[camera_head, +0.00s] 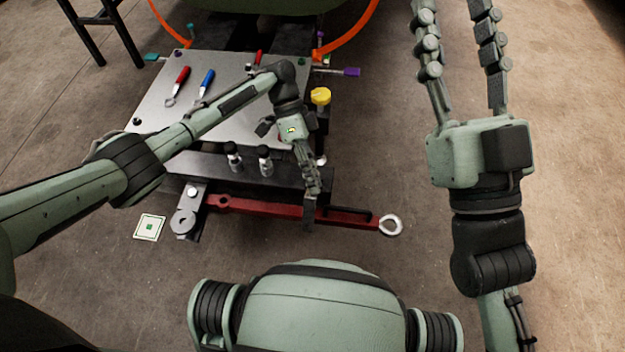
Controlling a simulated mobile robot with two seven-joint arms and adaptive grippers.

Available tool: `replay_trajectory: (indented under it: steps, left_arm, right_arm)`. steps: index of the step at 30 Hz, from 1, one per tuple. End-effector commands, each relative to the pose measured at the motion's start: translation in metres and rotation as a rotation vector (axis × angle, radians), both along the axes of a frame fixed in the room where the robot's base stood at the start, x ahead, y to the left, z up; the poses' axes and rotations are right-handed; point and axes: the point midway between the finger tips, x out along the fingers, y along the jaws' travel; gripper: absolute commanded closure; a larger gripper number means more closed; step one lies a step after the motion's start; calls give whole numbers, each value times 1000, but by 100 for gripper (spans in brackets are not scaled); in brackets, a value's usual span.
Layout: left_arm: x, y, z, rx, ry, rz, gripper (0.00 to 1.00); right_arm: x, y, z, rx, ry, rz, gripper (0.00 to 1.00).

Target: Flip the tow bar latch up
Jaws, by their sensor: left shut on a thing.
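The red tow bar (345,214) lies sideways in front of the cart, ending at the right in a pale metal ring (391,225). Its left end meets a grey metal bracket with a round disc (184,222). My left gripper (310,212) points down onto the middle of the bar and is shut on it, hiding that stretch. I cannot make out a separate latch; a dark slotted part shows on the bar right of the gripper. My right gripper (460,35) is raised at the right, fingers spread and empty, its tips cut off by the top edge.
The cart's metal top (150,105) carries a red-handled tool (177,86) and a blue-handled tool (205,82). A yellow knob (320,96) stands at its right edge. Two dark cylinders (265,160) stand on the front beam. A marker card (149,227) lies on the floor. Floor at right is clear.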

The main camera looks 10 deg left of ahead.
Motion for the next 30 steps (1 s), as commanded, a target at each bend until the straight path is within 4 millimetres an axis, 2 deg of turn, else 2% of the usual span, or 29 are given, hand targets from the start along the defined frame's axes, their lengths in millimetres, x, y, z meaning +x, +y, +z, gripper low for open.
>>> replay_trajectory:
  steps: [13, 14, 18, 30]
  left_arm:
    - [0, 1, 0, 3, 7, -1, 100]
    - [0, 1, 0, 3, 7, -1, 78]
    - [0, 1, 0, 3, 6, 0, 60]
    - [4, 2, 4, 1, 3, 2, 58]
  right_arm:
    - [-1, -1, 2, 5, -13, -2, 58]
    - [-1, -1, 2, 5, -13, -2, 58]
    - [-1, -1, 2, 4, -12, -2, 58]
    - [-1, -1, 2, 4, -13, -1, 58]
